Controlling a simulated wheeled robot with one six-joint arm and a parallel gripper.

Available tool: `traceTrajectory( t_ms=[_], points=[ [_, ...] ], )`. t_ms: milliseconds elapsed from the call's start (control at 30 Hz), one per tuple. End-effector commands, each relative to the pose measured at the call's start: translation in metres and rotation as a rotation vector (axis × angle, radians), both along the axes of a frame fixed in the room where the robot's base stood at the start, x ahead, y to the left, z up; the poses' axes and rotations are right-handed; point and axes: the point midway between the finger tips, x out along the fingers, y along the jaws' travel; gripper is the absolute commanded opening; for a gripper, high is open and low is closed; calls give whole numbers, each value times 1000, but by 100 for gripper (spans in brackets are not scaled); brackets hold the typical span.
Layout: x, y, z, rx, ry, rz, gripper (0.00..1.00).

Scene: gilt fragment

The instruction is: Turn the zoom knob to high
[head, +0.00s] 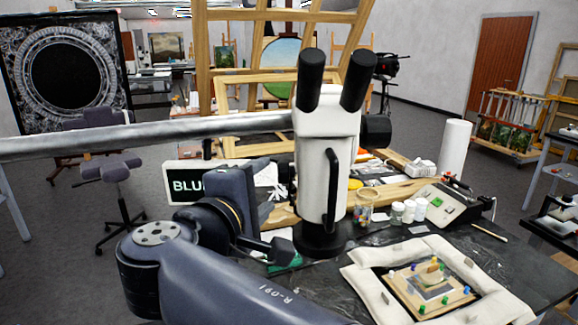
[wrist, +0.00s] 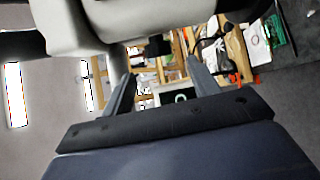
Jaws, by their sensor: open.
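The stereo microscope (head: 325,170) stands upright at the middle of the head view, a white body with two black eyepieces. A round black knob (head: 376,132) sticks out from the right of its head; I see no marking that shows its setting or confirms it as the zoom knob. My gripper (head: 285,250) is left of the microscope's lower body, apart from the knob, its fingers partly hidden. In the wrist view my gripper (wrist: 160,68) is open, with nothing between its fingers. A large white and dark part, likely the microscope (wrist: 80,25), fills the top of that view.
A metal boom (head: 150,134) runs from the left edge to the microscope head. A padded frame with a small gilt piece (head: 430,288) lies at front right. Jars (head: 408,210) and a control box (head: 445,205) crowd the table. Open floor lies at left.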

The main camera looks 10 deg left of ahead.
Motion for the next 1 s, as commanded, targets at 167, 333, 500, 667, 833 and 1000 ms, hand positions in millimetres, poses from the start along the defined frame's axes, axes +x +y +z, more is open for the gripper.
traceTrajectory(
  t_ms=[167,333,500,667,833,1000],
  points=[
    [34,-5,-1,-1,2,-5,57],
    [59,-9,-4,-1,1,-4,57],
    [74,-10,-6,0,0,-1,57],
    [78,-10,-7,0,0,0,57],
    [77,-10,-7,1,0,0,57],
    [77,-10,-7,1,0,0,45]
  ],
)
